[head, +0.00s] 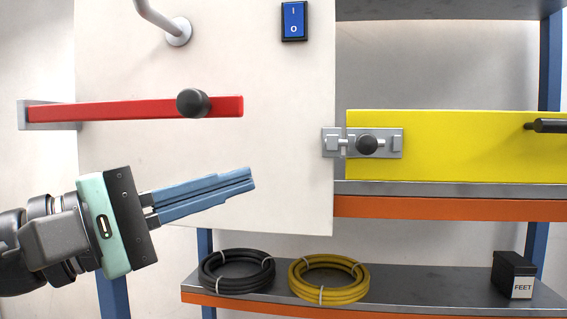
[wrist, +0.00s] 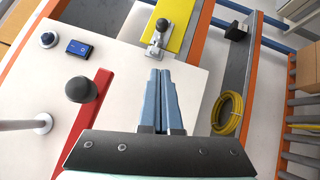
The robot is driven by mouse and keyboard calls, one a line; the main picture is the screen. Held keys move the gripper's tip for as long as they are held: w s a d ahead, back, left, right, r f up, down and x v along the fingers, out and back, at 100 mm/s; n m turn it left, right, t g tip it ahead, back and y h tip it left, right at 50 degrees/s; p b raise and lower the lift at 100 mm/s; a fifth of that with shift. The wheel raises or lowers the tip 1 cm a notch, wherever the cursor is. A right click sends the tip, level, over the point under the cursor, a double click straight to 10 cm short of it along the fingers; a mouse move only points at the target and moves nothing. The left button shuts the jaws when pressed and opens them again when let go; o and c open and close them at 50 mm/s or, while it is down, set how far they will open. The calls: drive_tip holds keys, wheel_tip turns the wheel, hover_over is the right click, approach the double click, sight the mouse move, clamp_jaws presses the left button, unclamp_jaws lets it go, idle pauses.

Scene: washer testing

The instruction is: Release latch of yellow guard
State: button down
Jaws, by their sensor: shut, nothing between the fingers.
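The yellow guard (head: 455,146) is a flat yellow panel at the right in the head view, with a black handle (head: 546,126) at its right end. Its grey metal latch (head: 393,143) with a round black knob (head: 367,145) bridges the guard's left end and the white panel's edge. In the wrist view the guard (wrist: 186,22), latch (wrist: 154,52) and knob (wrist: 162,25) show at the top, beyond the fingertips. My gripper (head: 253,179) is shut and empty, in front of the white panel, left of and slightly lower than the latch, apart from it.
A red bar (head: 130,110) with a black knob (head: 193,102) is on the white panel (head: 270,95), above my gripper. A blue switch (head: 293,21) is higher up. Black (head: 237,271) and yellow (head: 328,279) hoses and a FEET box (head: 514,274) are on the lower shelf (head: 420,290).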

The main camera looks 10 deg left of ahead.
sight(369, 153)
drive_tip(key=shift+s+d+p+x, duration=0.35)
drive_tip(key=shift+p+x, duration=0.7)
drive_tip(key=shift+x, duration=1)
drive_tip(key=shift+s+d+p+x, duration=0.35)
drive_tip(key=shift+p+x, duration=0.7)
drive_tip(key=shift+x, duration=0.95)
drive_tip(key=shift+s+d+p+x, duration=0.3)
drive_tip(key=shift+p+x, duration=0.75)
drive_tip(key=shift+x, duration=1)
drive_tip(key=shift+r, duration=0.15)
drive_tip(key=d, duration=0.3)
drive_tip(key=shift+d+p, duration=0.3)
